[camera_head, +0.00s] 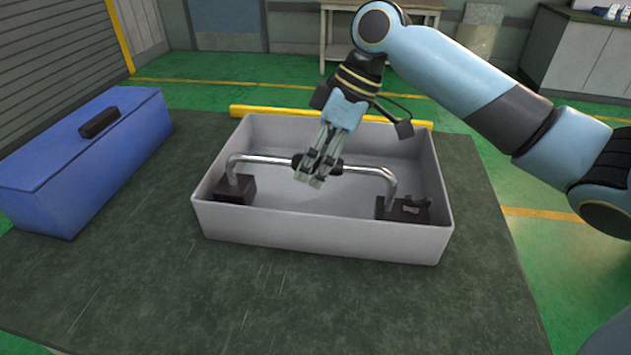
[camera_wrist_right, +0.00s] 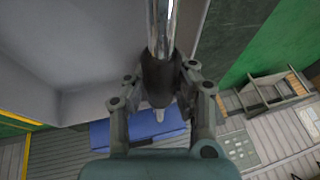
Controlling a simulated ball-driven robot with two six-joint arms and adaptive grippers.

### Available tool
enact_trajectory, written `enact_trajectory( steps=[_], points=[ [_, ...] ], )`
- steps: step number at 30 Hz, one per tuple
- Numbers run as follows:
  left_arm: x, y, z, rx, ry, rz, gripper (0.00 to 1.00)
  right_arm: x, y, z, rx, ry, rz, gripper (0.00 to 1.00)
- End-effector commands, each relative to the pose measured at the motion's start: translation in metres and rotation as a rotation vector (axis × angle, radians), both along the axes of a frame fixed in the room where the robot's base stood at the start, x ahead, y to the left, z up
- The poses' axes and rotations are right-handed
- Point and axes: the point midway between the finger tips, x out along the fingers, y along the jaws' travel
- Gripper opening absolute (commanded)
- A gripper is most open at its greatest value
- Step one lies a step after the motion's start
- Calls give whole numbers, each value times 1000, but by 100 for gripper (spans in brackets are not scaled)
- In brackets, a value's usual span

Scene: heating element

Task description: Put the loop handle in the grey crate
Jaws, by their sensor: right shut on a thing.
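The loop handle is a chrome bar (camera_head: 262,158) with bent ends, black end blocks (camera_head: 236,189) and a black middle grip. It lies across the grey crate (camera_head: 320,233), with both end blocks showing inside the rim. I cannot tell whether the blocks touch the crate floor. My right gripper (camera_head: 316,170) reaches down from above and is shut on the middle grip. In the right wrist view, the gripper (camera_wrist_right: 160,98) closes around the black grip, and the chrome bar (camera_wrist_right: 159,28) runs up from it. My left gripper is not in view.
A blue toolbox (camera_head: 90,160) with a black handle stands left of the crate on the dark table (camera_head: 180,290). A yellow bar (camera_head: 270,111) lies behind the crate. The table in front of the crate is clear. A bench and a cabinet stand farther back.

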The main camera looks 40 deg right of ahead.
Motion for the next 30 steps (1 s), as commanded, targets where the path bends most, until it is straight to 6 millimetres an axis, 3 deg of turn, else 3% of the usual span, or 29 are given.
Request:
enact_trajectory(
  steps=[9,20,21,26,30],
  points=[
    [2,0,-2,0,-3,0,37,0,1,-35,2,0,1,0],
    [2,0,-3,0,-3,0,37,0,0,-39,0,-2,2,0],
    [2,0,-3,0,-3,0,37,0,0,-40,-1,1,0,25],
    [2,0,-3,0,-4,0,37,0,0,-39,-1,1,0,46],
    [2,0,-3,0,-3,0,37,0,0,-39,-1,1,0,46]
  ],
)
